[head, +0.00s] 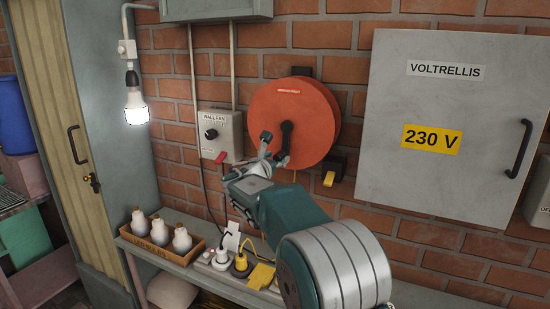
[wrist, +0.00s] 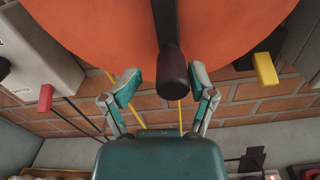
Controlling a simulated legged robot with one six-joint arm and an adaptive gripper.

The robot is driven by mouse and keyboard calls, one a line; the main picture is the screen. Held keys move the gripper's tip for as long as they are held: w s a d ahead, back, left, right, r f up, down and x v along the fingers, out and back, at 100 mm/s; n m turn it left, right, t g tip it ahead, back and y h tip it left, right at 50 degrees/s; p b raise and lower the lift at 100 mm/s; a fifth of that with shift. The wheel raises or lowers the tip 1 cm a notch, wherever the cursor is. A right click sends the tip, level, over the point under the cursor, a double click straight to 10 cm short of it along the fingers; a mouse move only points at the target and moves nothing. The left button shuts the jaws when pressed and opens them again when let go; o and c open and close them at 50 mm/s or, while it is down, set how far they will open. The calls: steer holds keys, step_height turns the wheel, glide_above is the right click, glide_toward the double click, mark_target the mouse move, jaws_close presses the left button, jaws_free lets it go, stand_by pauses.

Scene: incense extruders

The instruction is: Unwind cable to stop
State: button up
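An orange cable reel (head: 315,112) is mounted on the brick wall; it fills the top of the wrist view (wrist: 90,35). Its black crank (head: 286,135) hangs downward, with its rounded handle (wrist: 174,70) towards me in the wrist view. My gripper (head: 275,150) is just in front of the crank, below the reel's centre. In the wrist view its two fingers (wrist: 164,84) are spread, one on each side of the handle, with gaps on both sides. I cannot tell how deep the handle sits between them. Thin yellow cable (wrist: 180,117) shows below the reel, partly hidden by my gripper.
A grey wall-fan box (head: 219,135) with a red lever (head: 220,157) is left of the reel. A yellow-tipped black fitting (head: 329,179) is at its lower right. A grey 230 V cabinet (head: 450,180) stands further right. Below are a bulb crate (head: 150,252) and yellow plugs (head: 260,276).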

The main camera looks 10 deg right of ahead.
steer(key=d, duration=0.2)
steer(key=shift+d, duration=0.35)
steer(key=shift+a, duration=0.2)
steer(key=c, duration=0.9)
steer(key=shift+w+a, duration=0.1)
steer(key=shift+a, duration=0.45)
jaws_close()
steer(key=shift+d, duration=0.2)
steer(key=shift+d, duration=0.1)
